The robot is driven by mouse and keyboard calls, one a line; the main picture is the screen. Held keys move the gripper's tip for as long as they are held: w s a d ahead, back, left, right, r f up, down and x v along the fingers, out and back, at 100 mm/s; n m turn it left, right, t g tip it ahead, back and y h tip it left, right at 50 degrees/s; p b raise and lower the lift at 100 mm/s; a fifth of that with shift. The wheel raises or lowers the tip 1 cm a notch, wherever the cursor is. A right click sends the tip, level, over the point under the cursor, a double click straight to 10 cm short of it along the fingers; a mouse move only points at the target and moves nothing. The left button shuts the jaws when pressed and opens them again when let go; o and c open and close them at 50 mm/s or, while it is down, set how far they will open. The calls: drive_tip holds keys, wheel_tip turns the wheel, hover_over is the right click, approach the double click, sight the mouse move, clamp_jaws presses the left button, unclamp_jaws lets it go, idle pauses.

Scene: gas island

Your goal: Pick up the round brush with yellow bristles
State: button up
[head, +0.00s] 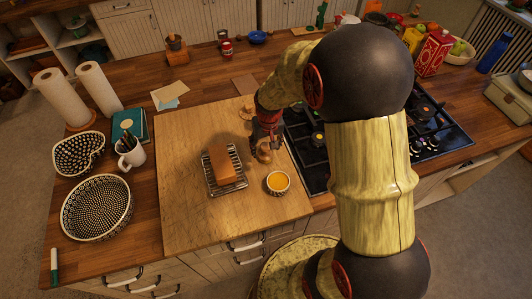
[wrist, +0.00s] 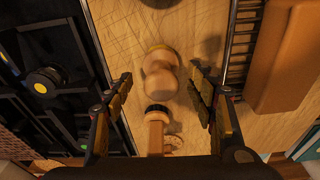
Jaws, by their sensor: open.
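A rounded wooden piece with a yellowish rim at one end, apparently the round brush (wrist: 160,78), lies between my open fingers in the wrist view. Its bristles are hard to make out. My gripper (wrist: 161,92) has a finger on each side of it, with gaps on both sides. In the head view the brush (head: 264,153) is on the light wooden board, partly hidden below my gripper (head: 267,140). A second wooden piece with a dark band (wrist: 157,118) lies nearer the palm in the wrist view.
A wire rack (head: 212,178) with a brown block (head: 222,164) stands left of my gripper. A small patterned bowl (head: 278,183) with orange contents is in front. The black gas hob (head: 308,150) lies to the right. The board's (head: 188,225) front left is clear.

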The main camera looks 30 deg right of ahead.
sight(265, 152)
drive_tip(key=f, duration=0.4)
drive_tip(key=shift+w, duration=0.4)
drive_tip(key=shift+c, duration=1.3)
drive_tip(key=c, duration=0.9)
